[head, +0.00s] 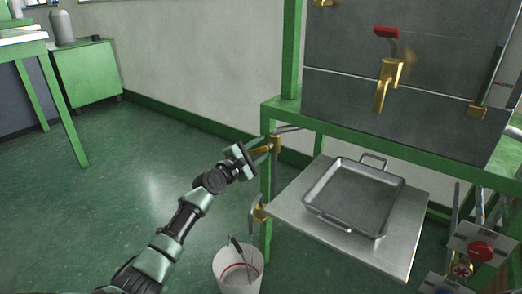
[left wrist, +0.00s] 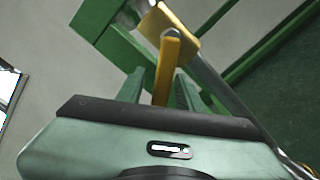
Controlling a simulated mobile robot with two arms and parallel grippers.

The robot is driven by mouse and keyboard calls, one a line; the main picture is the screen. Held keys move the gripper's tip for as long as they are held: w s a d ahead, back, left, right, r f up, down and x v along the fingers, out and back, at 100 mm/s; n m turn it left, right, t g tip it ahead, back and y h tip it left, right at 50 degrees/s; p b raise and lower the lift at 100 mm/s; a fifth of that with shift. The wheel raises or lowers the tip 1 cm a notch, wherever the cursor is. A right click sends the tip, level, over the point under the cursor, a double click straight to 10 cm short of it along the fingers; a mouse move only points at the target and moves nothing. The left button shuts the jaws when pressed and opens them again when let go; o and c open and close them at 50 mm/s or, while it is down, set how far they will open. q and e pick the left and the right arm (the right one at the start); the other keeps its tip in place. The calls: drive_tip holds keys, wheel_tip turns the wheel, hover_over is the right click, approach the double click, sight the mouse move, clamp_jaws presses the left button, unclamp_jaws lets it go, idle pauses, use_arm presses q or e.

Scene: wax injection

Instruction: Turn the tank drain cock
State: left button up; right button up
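A brass cock (head: 275,143) sits on a grey pipe at the green frame's left leg, below the tank. Its yellow lever (left wrist: 168,68) points toward my left gripper in the left wrist view. My left gripper (head: 259,147) is at this cock. In the left wrist view its two green fingers (left wrist: 160,90) stand on either side of the lever, with gaps showing, so it looks open around the lever's end. Whether a finger touches the lever is unclear. A brass tap (head: 388,84) with a red handle (head: 386,32) is on the tank front (head: 338,52). My right gripper is out of view.
A metal tray (head: 328,222) rests on a steel shelf (head: 400,258) right of the cock. A second brass fitting (head: 260,213) is lower on the leg. A white bucket (head: 225,270) with tools stands below. Red-knobbed controls (head: 480,251) are at lower right.

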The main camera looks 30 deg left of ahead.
use_arm(q)
clamp_jaws()
idle(1.4)
